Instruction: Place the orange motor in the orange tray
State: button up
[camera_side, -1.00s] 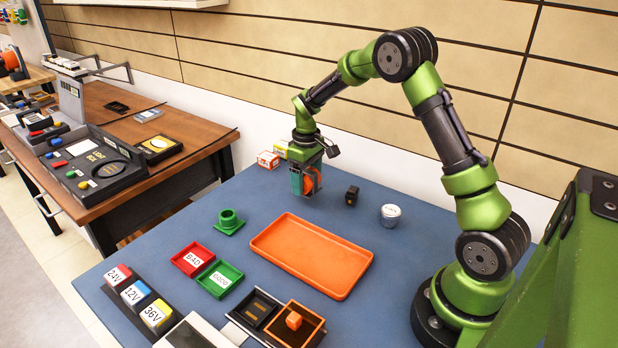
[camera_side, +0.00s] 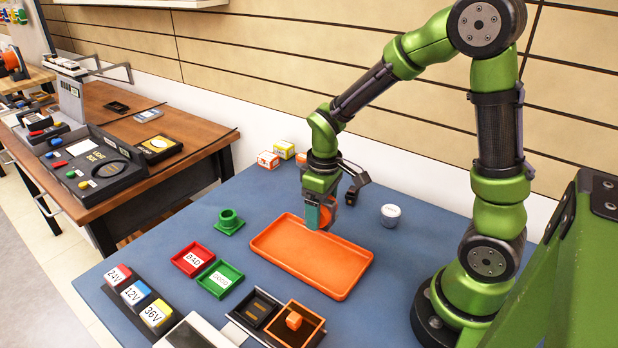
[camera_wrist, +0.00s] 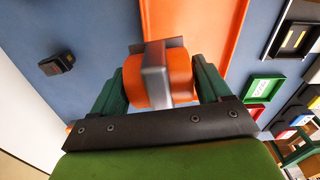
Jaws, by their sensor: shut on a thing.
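The orange motor (camera_wrist: 179,76), with a grey band around its middle, is held between the two fingers of my gripper (camera_wrist: 160,82) in the wrist view. In the side view the motor (camera_side: 327,216) shows as a bit of orange between the fingers of my gripper (camera_side: 319,214). My gripper points down over the back edge of the orange tray (camera_side: 290,262). The tray is flat, rectangular and empty. It also shows behind the motor in the wrist view (camera_wrist: 215,25). I cannot tell the exact height of the motor above the tray.
A small black block (camera_side: 351,196) and a white-lidded jar (camera_side: 390,214) stand behind the tray. A green round part (camera_side: 229,222), a red BAD tray (camera_side: 192,259) and a green tray (camera_side: 220,279) lie to its left. Small boxes (camera_side: 268,160) stand at the back.

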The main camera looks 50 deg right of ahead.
jog(key=r, duration=0.2)
send_over(310, 254)
notch_tip(310, 254, down, 3)
jog(key=shift+f+m, duration=0.15)
jog(key=shift+m, duration=0.65)
jog(key=shift+f, duration=2.45)
jog(key=shift+f, duration=0.15)
jog(key=o, duration=1.5)
jog(key=shift+c, duration=0.2)
